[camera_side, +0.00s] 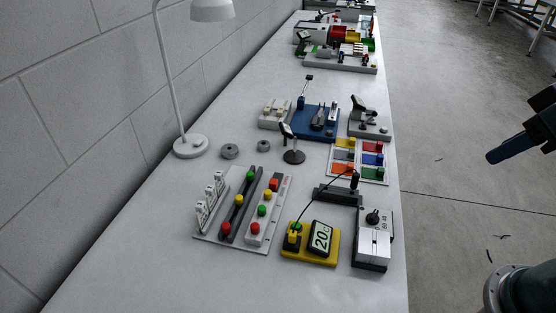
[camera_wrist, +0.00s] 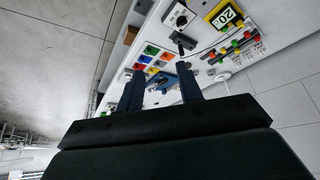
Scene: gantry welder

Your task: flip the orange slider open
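The orange slider (camera_side: 342,168) is at the front left of a pale panel (camera_side: 331,176) of coloured sliders near the right edge of the bench. In the camera_wrist view the orange slider (camera_wrist: 166,57) is small, seen far off between my fingers. I cannot tell its exact position on its track. My gripper (camera_side: 518,152) is at the right of the camera_side view, out over the floor and well apart from the panel. In the camera_wrist view my gripper (camera_wrist: 160,70) has its two dark fingers wide apart, with nothing held between them.
Near the panel are a grey box with a knob (camera_side: 373,240), a yellow meter (camera_side: 310,243) with a cable, a button board (camera_side: 241,208) and a blue fixture (camera_side: 316,121). A lamp (camera_side: 190,145) stands by the wall. The bench front left is clear.

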